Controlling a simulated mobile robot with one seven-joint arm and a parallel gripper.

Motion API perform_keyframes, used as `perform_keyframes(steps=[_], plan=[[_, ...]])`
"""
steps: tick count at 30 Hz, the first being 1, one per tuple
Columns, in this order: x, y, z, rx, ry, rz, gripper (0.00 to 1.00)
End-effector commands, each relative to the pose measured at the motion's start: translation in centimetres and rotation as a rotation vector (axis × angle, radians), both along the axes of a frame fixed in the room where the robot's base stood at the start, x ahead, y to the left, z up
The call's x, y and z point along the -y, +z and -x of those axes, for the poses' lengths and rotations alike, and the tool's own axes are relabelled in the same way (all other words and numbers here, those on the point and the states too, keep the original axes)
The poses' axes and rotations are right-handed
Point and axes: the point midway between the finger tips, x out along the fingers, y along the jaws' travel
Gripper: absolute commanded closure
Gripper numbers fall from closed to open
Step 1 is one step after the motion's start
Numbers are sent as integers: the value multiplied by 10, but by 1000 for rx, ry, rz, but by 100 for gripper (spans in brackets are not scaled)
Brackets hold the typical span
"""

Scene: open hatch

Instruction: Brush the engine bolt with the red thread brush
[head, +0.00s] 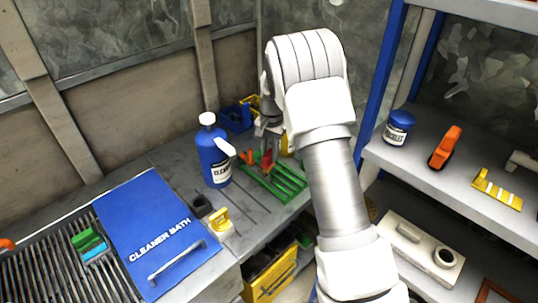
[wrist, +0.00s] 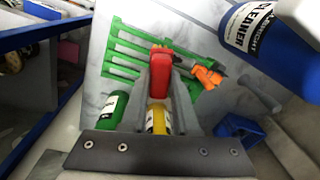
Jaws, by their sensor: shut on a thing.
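My gripper (head: 268,132) is over the workbench, with its fingers pointing down at the green rack (head: 290,185). In the wrist view my gripper (wrist: 160,88) is shut on a red piece (wrist: 160,62), which looks like the red thread brush. The red piece also shows below the fingers in the head view (head: 267,162), in or just above the rack; I cannot tell which. Its bristles are not clear. An orange tool (wrist: 207,77) is beside it at the rack's edge. I cannot make out the engine bolt in either view.
A blue cleaner bottle (head: 212,155) stands close left of the rack. The blue cleaner bath lid (head: 150,235) lies farther left. Blue bins (head: 236,117) are behind. Yellow (wrist: 157,118) and green (wrist: 112,112) labelled items show near my fingers. A shelf unit (head: 450,190) stands at the right.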

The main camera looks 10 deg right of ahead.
Motion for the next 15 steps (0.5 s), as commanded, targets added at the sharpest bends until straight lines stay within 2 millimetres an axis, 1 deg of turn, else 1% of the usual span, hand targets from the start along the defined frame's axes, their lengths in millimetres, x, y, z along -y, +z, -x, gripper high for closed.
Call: perform_keyframes(steps=[1,2,11,15], plan=[[0,7,0,0,0,0,100],[0,8,0,0,0,0,100],[0,8,0,1,0,-1,100],[0,15,0,1,0,0,100]])
